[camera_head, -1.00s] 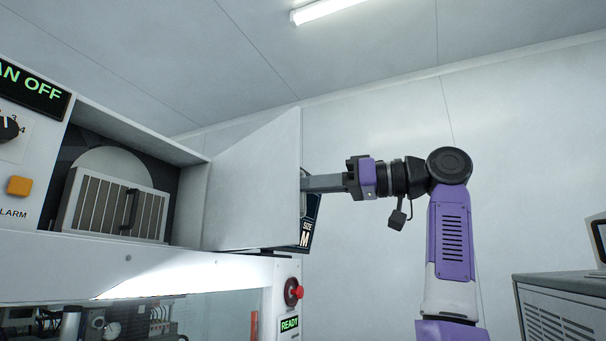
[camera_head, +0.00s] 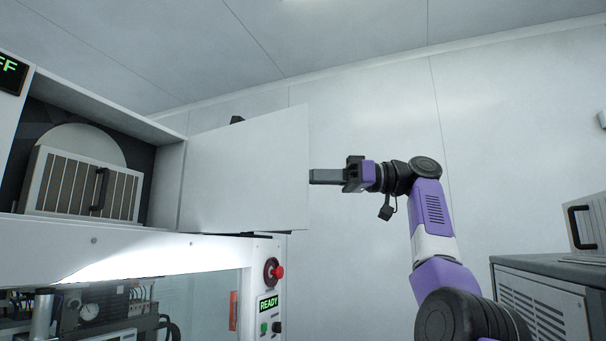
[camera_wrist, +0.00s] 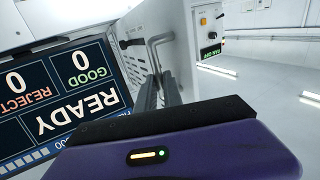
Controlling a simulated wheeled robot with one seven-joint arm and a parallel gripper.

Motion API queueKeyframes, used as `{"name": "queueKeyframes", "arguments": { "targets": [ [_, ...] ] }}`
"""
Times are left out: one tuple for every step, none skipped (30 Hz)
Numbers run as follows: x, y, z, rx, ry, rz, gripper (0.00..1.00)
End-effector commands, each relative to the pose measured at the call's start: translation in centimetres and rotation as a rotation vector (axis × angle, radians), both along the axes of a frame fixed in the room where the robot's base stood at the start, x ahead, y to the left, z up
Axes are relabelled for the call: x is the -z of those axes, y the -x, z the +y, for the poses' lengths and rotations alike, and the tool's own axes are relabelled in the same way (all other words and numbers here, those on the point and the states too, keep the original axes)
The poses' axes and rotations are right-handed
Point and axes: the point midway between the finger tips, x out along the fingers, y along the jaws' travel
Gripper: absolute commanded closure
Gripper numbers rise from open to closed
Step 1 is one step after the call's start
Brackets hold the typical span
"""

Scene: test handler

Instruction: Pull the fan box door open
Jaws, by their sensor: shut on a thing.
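The fan box door (camera_head: 245,175) is a plain pale panel, standing swung out from the right side of the open fan box (camera_head: 167,190). Its inner face shows in the head view; its outer face and handle are hidden there. My gripper (camera_head: 314,176) reaches the door's free edge from the right, its fingertips partly hidden by the door. In the wrist view, the two dark fingers (camera_wrist: 158,94) are close together at a grey bar handle (camera_wrist: 154,48) on the door. They are shut on it.
A slatted filter with a black handle (camera_head: 101,190) sits inside the box. Below are a red emergency button (camera_head: 278,272) and a READY panel (camera_head: 268,304). A grey cabinet (camera_head: 545,305) stands at right. A large display (camera_wrist: 70,100) shows close by in the wrist view.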

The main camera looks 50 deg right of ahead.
Motion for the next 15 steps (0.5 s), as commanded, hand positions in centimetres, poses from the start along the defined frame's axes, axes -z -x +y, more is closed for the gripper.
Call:
{"name": "queueKeyframes", "arguments": {
  "targets": [
    [0.78, -0.50, -0.20, -0.005, 0.002, 0.020, 1.00],
    [0.83, -0.52, -0.34, -0.008, 0.001, 0.020, 1.00],
    [0.85, -0.53, -0.51, -0.010, 0.002, 0.020, 1.00],
    [0.87, -0.55, -0.63, -0.012, 0.001, 0.021, 1.00],
    [0.87, -0.56, -0.71, -0.013, 0.001, 0.021, 1.00],
    [0.87, -0.56, -0.80, -0.015, 0.001, 0.021, 1.00],
    [0.88, -0.58, -0.84, -0.017, 0.001, 0.021, 1.00],
    [0.90, -0.59, -0.89, -0.018, 0.001, 0.021, 1.00],
    [0.91, -0.61, -0.94, -0.019, 0.002, 0.020, 1.00],
    [0.92, -0.61, -0.96, -0.020, 0.002, 0.020, 1.00],
    [0.93, -0.62, -0.98, -0.020, 0.002, 0.020, 1.00],
    [0.95, -0.63, -1.00, -0.021, 0.001, 0.021, 1.00],
    [0.96, -0.64, -1.01, -0.021, 0.001, 0.021, 1.00],
    [0.97, -0.64, -1.01, -0.021, 0.001, 0.021, 1.00],
    [0.97, -0.66, -1.01, -0.022, 0.001, 0.021, 1.00]
  ]
}}
